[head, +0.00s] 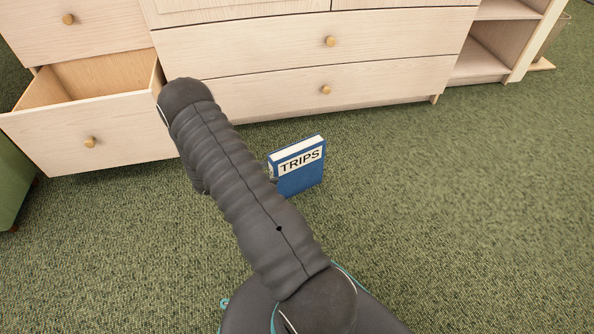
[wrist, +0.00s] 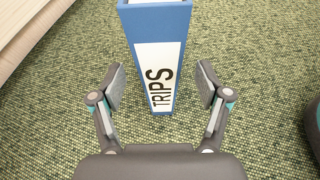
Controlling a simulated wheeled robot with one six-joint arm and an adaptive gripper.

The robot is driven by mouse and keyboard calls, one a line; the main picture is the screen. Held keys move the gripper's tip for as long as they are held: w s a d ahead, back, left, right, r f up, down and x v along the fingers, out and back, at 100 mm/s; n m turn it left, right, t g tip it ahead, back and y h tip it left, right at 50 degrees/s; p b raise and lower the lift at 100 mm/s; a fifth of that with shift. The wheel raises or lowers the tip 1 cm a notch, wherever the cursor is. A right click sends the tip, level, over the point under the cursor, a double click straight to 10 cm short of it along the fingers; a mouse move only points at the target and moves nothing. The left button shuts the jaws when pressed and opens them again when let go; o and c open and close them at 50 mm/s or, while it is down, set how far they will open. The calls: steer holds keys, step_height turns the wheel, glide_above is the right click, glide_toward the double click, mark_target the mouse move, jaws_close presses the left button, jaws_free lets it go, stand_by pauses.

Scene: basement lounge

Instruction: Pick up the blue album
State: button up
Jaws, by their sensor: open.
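The blue album (head: 301,178) stands upright on the green carpet in front of the dresser, with a white label reading "TRIPS". In the head view my arm hides its left edge, and my gripper is hidden behind the arm. In the wrist view the album (wrist: 179,22) is at the top middle, its labelled side facing the camera. My gripper (wrist: 162,86) is open, with one finger on each side of the album's lower part in the picture. A strip of carpet shows between each finger and the album, and nothing is held.
A light wooden dresser (head: 265,60) with round knobs stands behind the album. Its lower left drawer (head: 95,137) is pulled open and looks empty. A green piece of furniture (head: 12,185) is at the left edge. The carpet (head: 450,200) to the right is clear.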

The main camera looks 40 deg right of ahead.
mark_target(285, 170)
steer(key=shift+b+x, duration=0.3)
steer(key=shift+x, duration=3.55)
steer(key=shift+w, duration=0.1)
steer(key=shift+c, duration=0.2)
jaws_close()
